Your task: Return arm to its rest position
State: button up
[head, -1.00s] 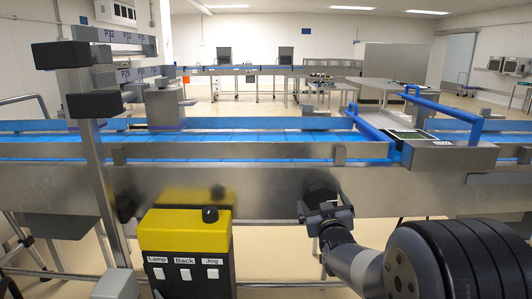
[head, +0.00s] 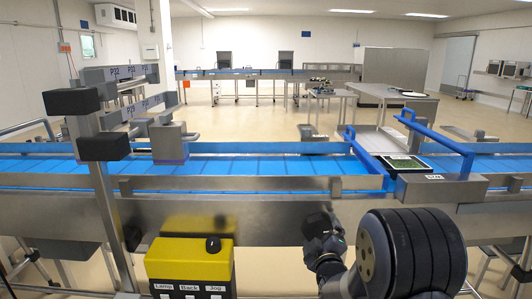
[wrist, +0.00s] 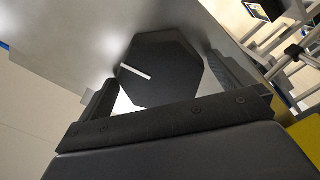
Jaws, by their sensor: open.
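My gripper (head: 325,246) is low in the head view, in front of the steel side of the conveyor. It is open. In the wrist view its two dark fingers (wrist: 162,72) stand on either side of a black hexagonal knob (wrist: 160,68) with a white line. The knob sits on the steel panel and also shows as a dark shape in the head view (head: 317,225). Whether the fingers touch the knob I cannot tell. My arm reaches in from the lower right, its large dark joint close to the camera.
A yellow control box (head: 188,262) with Lamp, Back and Jog switches is left of my gripper. The blue conveyor belt (head: 240,167) runs across. A blue-railed frame (head: 437,132) and a tray with green content (head: 402,163) are at right. A post with black blocks (head: 100,190) stands left.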

jog(key=shift+r+n+p, duration=0.2)
jog(key=shift+n+p, duration=0.2)
jog(key=s+b, duration=0.1)
jog(key=s, duration=0.9)
jog(key=shift+s+f, duration=0.2)
jog(key=shift+s, duration=0.2)
jog(key=shift+b, duration=0.3)
